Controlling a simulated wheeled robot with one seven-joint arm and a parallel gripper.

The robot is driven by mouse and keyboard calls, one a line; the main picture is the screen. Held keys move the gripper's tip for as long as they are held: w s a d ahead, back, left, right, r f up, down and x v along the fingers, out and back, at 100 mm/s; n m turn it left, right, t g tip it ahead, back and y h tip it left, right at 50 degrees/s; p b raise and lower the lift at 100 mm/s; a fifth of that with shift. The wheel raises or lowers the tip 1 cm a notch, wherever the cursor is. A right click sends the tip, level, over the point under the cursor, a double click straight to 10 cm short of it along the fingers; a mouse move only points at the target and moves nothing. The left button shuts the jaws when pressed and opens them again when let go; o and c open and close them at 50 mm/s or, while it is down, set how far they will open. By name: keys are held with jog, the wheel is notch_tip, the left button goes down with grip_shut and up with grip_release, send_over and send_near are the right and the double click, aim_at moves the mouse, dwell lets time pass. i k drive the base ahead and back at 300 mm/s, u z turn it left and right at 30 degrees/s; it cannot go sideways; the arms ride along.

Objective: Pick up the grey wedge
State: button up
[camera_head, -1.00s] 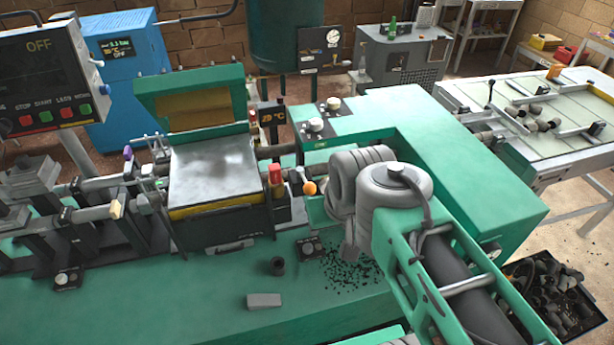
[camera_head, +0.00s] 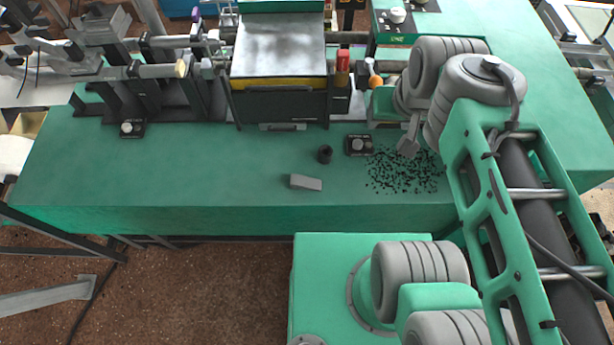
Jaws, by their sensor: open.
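The grey wedge (camera_head: 306,182) is a small flat block lying on the green bench top near its front edge. It stands clear of everything around it. My gripper (camera_head: 409,146) shows only in part, as a grey finger pointing down below the grey arm joints. It is open, above the black crumbs and to the right of and farther back than the wedge. The rest of it is hidden behind my arm.
A small black cylinder (camera_head: 325,154) stands just behind the wedge. A black knob box (camera_head: 359,145) and scattered black crumbs (camera_head: 393,174) lie to the right. The machine block (camera_head: 280,55) rises behind. The bench top (camera_head: 190,165) left of the wedge is clear.

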aim_at(297, 182)
jog(key=u, duration=2.35)
jog(key=k, duration=0.55)
jog(key=u, duration=0.05)
